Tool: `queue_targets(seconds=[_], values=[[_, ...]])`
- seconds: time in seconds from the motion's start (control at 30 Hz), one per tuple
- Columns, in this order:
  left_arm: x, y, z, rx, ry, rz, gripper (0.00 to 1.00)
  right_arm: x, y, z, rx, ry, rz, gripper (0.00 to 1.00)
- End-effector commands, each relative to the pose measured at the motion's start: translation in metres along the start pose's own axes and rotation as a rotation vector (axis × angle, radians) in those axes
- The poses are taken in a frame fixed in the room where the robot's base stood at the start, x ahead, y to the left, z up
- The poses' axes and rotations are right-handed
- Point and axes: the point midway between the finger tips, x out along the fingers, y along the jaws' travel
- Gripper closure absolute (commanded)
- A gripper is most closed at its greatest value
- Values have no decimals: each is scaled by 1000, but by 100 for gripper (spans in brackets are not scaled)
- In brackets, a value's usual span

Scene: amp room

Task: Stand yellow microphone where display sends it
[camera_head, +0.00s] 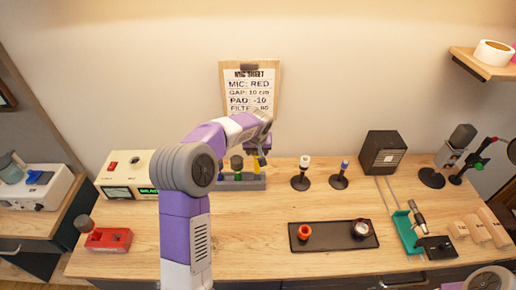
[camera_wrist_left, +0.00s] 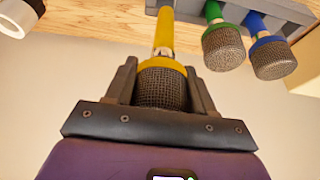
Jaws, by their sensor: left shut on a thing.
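My left gripper (camera_wrist_left: 162,72) is shut on the yellow microphone (camera_wrist_left: 163,88), with a finger on each side of its dark mesh head. Its yellow handle runs toward the grey rack (camera_wrist_left: 298,8); I cannot tell whether it still sits in a slot. In the head view my left arm partly hides the rack (camera_head: 250,184) and most of the microphone. A cream device (camera_head: 125,168) at the left has a green-lit display (camera_head: 148,190); my arm cuts off its text, which starts like "BLA". Black round stands with a white-topped piece (camera_head: 303,170) and a blue-topped piece (camera_head: 341,173) are right of the rack.
Green (camera_wrist_left: 222,45) and blue (camera_wrist_left: 268,55) microphones stand beside the yellow one. A clipboard (camera_head: 250,88) on the wall reads "MIC: RED". A dark tray (camera_head: 330,241), red device (camera_head: 103,237), black box (camera_head: 383,152) and green holder (camera_head: 405,232) are on the table. The table's middle front is clear.

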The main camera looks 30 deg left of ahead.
Motion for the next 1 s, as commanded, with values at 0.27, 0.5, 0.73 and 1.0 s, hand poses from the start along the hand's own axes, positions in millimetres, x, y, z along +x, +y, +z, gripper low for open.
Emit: queue_targets(seconds=[0.27,0.5,0.73,1.0], values=[[20,0,8,0,1,0,94,15,6,-1,0,1,0,57],[36,0,14,0,2,1,94,29,11,-2,0,1,0,57],[50,0,21,1,2,1,94,42,15,-2,0,1,0,57],[62,1,26,1,2,1,94,52,19,-3,0,1,0,57]])
